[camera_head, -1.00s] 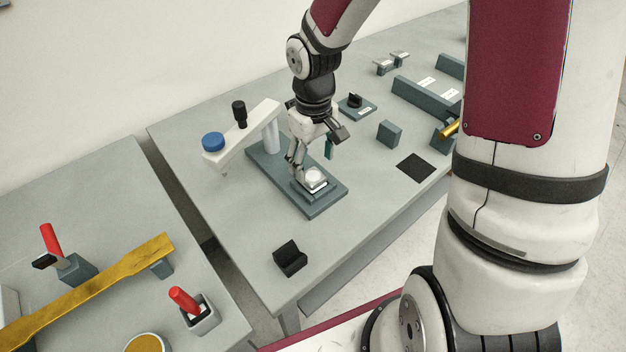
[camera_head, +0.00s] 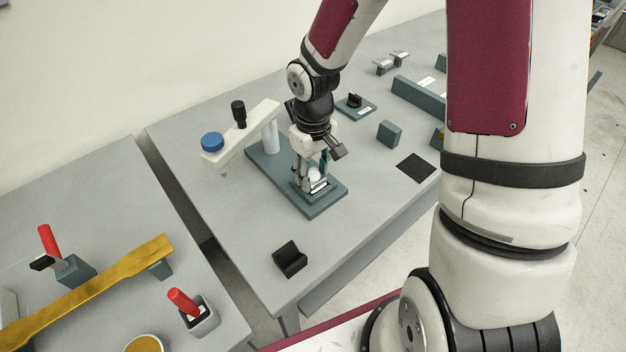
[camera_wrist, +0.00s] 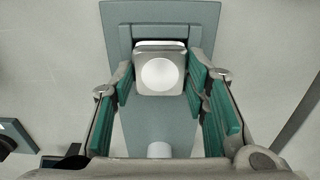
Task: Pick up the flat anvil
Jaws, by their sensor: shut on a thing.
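The flat anvil (camera_wrist: 160,74) is a pale, square metal piece with a round white top face. It sits at one end of the grey-green base plate of the press stand, in a low raised seat. It also shows in the head view (camera_head: 315,176), partly hidden by my fingers. My gripper (camera_wrist: 160,85) comes down from above, with its green-padded fingers on both sides of the anvil, shut on it. In the head view my gripper (camera_head: 314,184) is right over the plate's near end. I cannot tell whether the anvil is lifted from its seat.
The stand's base plate (camera_head: 325,206) carries a post and a pale arm with a blue knob (camera_head: 212,142). A black block (camera_head: 290,259) lies near the table's front. A black square (camera_head: 416,168) and a grey block (camera_head: 389,134) lie to the right. A second table holds red-handled tools.

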